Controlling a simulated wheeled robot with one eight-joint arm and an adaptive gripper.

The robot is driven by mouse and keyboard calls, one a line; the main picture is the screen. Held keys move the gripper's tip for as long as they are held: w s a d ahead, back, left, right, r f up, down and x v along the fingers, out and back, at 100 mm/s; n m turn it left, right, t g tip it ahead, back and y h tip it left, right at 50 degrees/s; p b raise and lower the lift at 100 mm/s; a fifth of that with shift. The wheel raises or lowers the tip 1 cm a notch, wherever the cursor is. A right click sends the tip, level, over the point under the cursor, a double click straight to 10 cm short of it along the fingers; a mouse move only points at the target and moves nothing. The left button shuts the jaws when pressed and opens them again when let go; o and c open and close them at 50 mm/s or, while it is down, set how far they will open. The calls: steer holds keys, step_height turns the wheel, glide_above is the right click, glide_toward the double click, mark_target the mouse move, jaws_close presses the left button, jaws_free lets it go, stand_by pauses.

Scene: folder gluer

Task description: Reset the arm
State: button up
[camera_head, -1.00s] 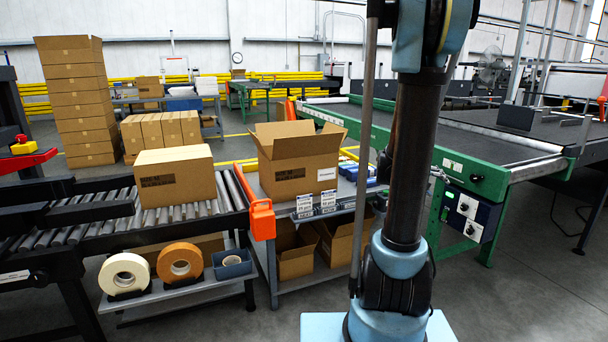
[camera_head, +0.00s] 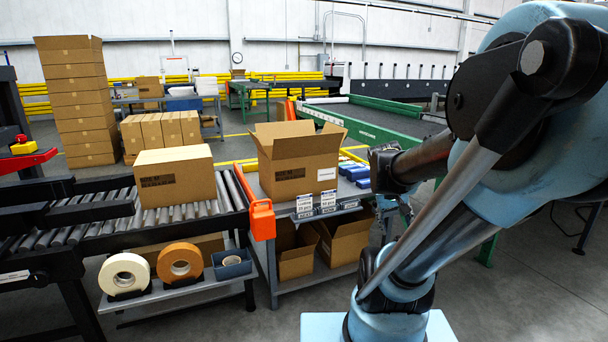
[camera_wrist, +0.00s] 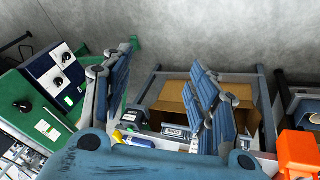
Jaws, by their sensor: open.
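My gripper (camera_wrist: 165,68) shows in the wrist view with its two blue-grey jointed fingers spread apart. Nothing is held between them. Behind the fingers is the cart's lower part with an open cardboard box (camera_wrist: 174,97), and the concrete floor lies beyond. In the head view my arm is folded at the right, with its large blue joint high up and a dark link reaching left toward the cart. The gripper is not clearly made out in that view.
An open carton (camera_head: 297,158) stands on the cart, left of my arm. A closed carton (camera_head: 174,174) sits on the roller conveyor (camera_head: 95,222). The green machine's control box (camera_wrist: 60,68) is left of the gripper in the wrist view. An orange part (camera_wrist: 298,152) is at lower right.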

steer(key=s+a+f+n+g+y, duration=0.1)
steer(key=s+a+f+y, duration=0.2)
steer(key=s+a, duration=0.5)
steer(key=shift+s+a+f+y, duration=0.25)
steer(key=shift+s+a+y, duration=0.1)
steer(key=shift+s, duration=0.25)
steer(key=shift+w+f, duration=0.2)
steer(key=shift+w, duration=0.3)
stand_by(3.4)
